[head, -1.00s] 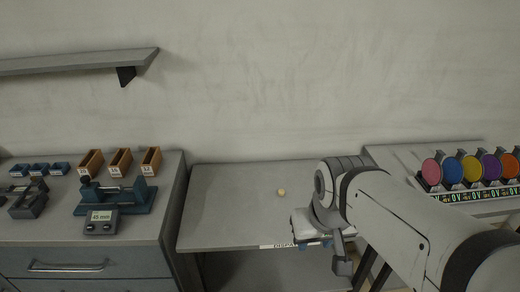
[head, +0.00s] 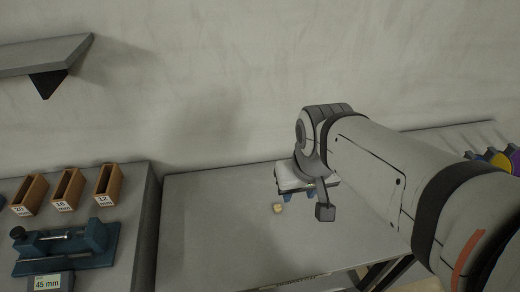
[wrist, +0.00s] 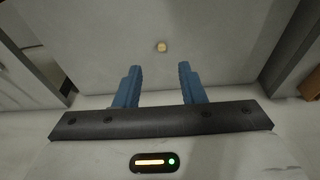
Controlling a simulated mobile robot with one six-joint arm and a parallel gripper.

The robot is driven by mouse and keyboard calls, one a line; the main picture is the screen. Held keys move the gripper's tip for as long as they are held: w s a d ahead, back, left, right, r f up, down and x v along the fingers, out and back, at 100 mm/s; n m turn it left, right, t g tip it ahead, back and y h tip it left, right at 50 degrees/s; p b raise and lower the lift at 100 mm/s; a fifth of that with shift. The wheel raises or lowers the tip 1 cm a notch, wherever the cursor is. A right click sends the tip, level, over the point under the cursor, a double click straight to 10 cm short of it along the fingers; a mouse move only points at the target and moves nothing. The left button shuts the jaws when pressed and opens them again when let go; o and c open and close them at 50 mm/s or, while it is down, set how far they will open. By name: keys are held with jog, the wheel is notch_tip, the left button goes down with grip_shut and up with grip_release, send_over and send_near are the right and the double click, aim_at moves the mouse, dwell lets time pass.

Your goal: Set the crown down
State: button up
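The crown, a small cream-coloured piece (head: 278,208), rests on the grey table (head: 205,235). It also shows in the wrist view (wrist: 161,46), beyond the fingertips and roughly centred between them. My gripper (wrist: 160,78) is open, with two blue fingers apart and nothing between them. In the head view my gripper (head: 303,194) is just right of the crown and a little higher in the picture, with its fingers partly hidden by my wrist.
On the left bench stand several wooden bins (head: 68,190) and a blue measuring fixture (head: 65,245) reading 45 mm. A shelf (head: 45,55) hangs on the wall. Coloured discs (head: 500,160) stand at right. The table left of the crown is clear.

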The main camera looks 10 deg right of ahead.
aim_at(278, 207)
jog(key=shift+o, duration=0.3)
jog(key=shift+o, duration=0.7)
jog(key=shift+w+f, duration=0.15)
jog(key=shift+o, duration=0.2)
jog(key=w+f+g+b, duration=0.1)
jog(key=w+f+b, duration=0.1)
jog(key=w+f, duration=0.2)
jog(key=w+f+g+b, duration=0.1)
jog(key=w+f+b, duration=0.2)
jog(key=w+f, duration=0.2)
jog(key=w+f+g+b, duration=0.1)
jog(key=w+f+b, duration=0.1)
jog(key=w+f, duration=0.3)
notch_tip(278, 207, down, 3)
jog(key=shift+w+r, duration=0.1)
jog(key=shift+r, duration=0.1)
notch_tip(278, 207, down, 8)
jog(key=shift+w+d+f+b, duration=0.1)
jog(key=shift+f+b, duration=0.05)
jog(key=shift+b, duration=0.25)
jog(key=shift+c, duration=0.4)
grip_shut()
